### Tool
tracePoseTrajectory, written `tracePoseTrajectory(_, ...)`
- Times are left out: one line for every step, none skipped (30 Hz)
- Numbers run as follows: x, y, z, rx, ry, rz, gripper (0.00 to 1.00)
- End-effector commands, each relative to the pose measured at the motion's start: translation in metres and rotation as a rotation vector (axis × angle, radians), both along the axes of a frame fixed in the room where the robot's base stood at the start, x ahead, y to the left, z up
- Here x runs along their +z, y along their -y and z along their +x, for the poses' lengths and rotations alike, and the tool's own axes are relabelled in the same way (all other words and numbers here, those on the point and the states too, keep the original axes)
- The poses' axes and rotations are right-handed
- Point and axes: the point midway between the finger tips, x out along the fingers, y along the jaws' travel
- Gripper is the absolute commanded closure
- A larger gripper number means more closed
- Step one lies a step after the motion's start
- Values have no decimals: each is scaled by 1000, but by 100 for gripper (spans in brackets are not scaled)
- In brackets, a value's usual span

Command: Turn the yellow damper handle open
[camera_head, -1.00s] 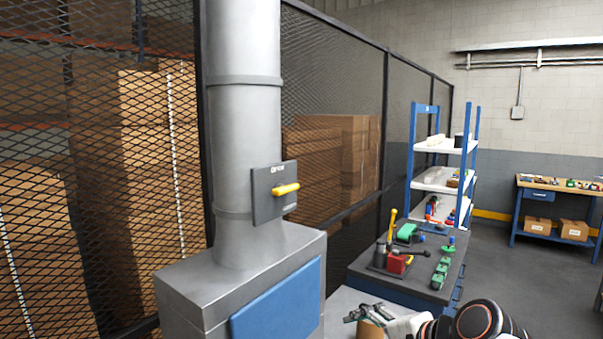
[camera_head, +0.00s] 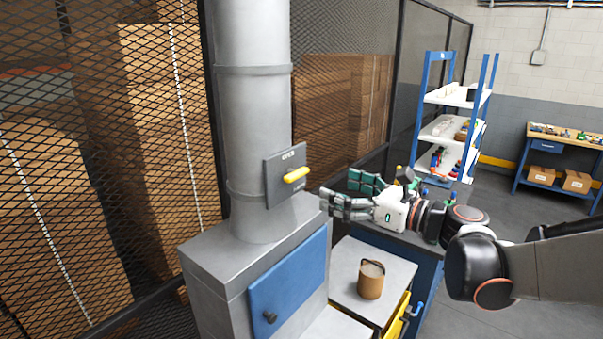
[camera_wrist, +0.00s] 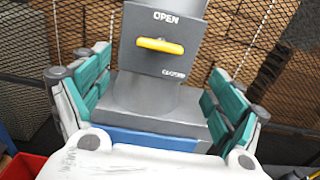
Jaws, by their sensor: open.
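The yellow damper handle (camera_head: 296,174) sits on a dark grey plate (camera_head: 275,185) fixed to the vertical grey duct (camera_head: 255,120). In the wrist view the handle (camera_wrist: 160,46) lies about level across the plate, below the word OPEN; smaller lettering shows low on the plate. My gripper (camera_head: 345,194) is open and empty, to the right of the handle and apart from it. In the wrist view its teal-padded fingers (camera_wrist: 160,95) stand wide apart, with the plate between and beyond them.
A grey cabinet with a blue door (camera_head: 288,285) stands under the duct. A brown bucket (camera_head: 370,281) stands on a light top at its right. A mesh fence (camera_head: 340,60) runs behind. A workbench and a blue shelf rack (camera_head: 420,110) stand to the right.

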Motion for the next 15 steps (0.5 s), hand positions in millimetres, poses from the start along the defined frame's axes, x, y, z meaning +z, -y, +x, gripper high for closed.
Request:
tracePoseTrajectory(1,-10,7,5,1,-1,13)
tracePoseTrajectory(1,-15,10,4,1,-1,13)
tracePoseTrajectory(1,-21,15,5,0,-1,13)
tracePoseTrajectory(1,-26,19,5,0,-1,13)
tracePoseTrajectory(1,-30,23,4,0,-1,13)
tracePoseTrajectory(1,-37,27,5,1,-2,13)
tracePoseTrajectory(1,-41,31,4,1,-2,13)
tracePoseTrajectory(1,-46,35,4,1,-2,13)
tracePoseTrajectory(1,-52,39,4,1,-2,13)
tracePoseTrajectory(1,-55,43,3,1,-2,13)
tracePoseTrajectory(1,-60,45,3,1,-2,13)
tracePoseTrajectory(1,-64,49,3,1,-2,13)
tracePoseTrajectory(1,-67,52,2,1,-2,13)
tracePoseTrajectory(1,-70,54,1,1,-2,13)
tracePoseTrajectory(1,-74,57,2,2,-3,13)
